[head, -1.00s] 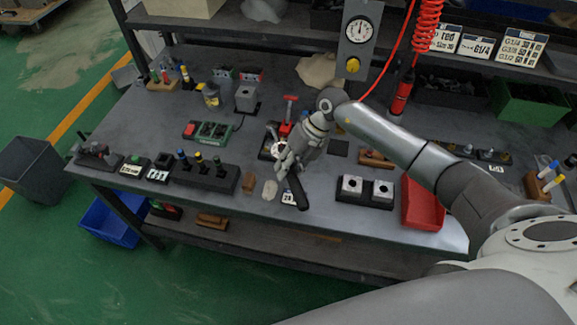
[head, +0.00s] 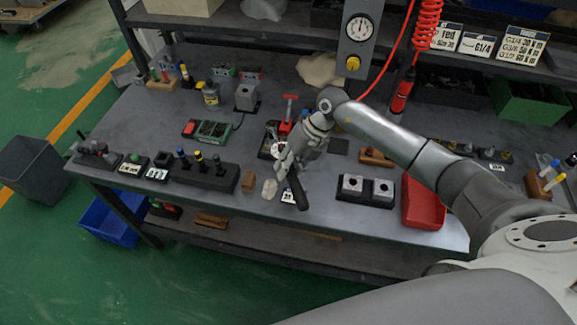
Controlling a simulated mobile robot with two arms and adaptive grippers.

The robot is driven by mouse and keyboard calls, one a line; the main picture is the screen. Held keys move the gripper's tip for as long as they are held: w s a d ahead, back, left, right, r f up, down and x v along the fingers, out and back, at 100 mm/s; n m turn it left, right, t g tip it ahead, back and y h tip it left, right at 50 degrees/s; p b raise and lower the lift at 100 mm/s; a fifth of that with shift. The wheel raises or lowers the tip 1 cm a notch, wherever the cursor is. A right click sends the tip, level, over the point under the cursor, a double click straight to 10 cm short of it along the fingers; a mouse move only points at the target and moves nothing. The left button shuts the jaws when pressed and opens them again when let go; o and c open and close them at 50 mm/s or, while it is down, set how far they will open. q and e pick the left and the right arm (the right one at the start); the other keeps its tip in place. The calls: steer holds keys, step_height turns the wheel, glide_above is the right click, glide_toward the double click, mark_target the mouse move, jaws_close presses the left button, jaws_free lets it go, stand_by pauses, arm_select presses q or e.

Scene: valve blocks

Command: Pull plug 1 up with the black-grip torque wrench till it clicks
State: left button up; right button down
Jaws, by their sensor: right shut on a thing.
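My right gripper (head: 284,166) is shut on the torque wrench at the bench's front middle. The wrench's black grip (head: 298,192) sticks out from the fingers toward the front edge, slanting down to the right. The gripper is over a valve block with a round pale face (head: 279,149), which it partly covers. Plug 1 and the wrench's head are hidden or too small to tell, so I cannot see how they meet. My left gripper is not in view.
A red-handled tool (head: 288,112) stands just behind the gripper. A black rack of sockets (head: 203,173) is to the left. A gauge panel (head: 359,38) hangs behind.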

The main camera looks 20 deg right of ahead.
steer(key=shift+w+f+b, duration=0.1)
steer(key=shift+f+b, duration=0.55)
steer(key=shift+f, duration=0.2)
stand_by(0.3)
steer(key=a+m+p, duration=0.1)
steer(key=a+p, duration=0.1)
steer(key=shift+w+a+m+t, duration=0.15)
steer(key=shift+a+m+t, duration=0.15)
steer(key=shift+m+t, duration=0.1)
stand_by(0.4)
steer(key=shift+w+a+m+t+p, duration=0.2)
steer(key=shift+a+m+p, duration=0.25)
steer(key=shift+a+p, duration=0.2)
steer(key=shift+w+a+m+t+p, duration=0.2)
steer(key=shift+a+m+p, duration=0.25)
steer(key=shift+a+p, duration=0.15)
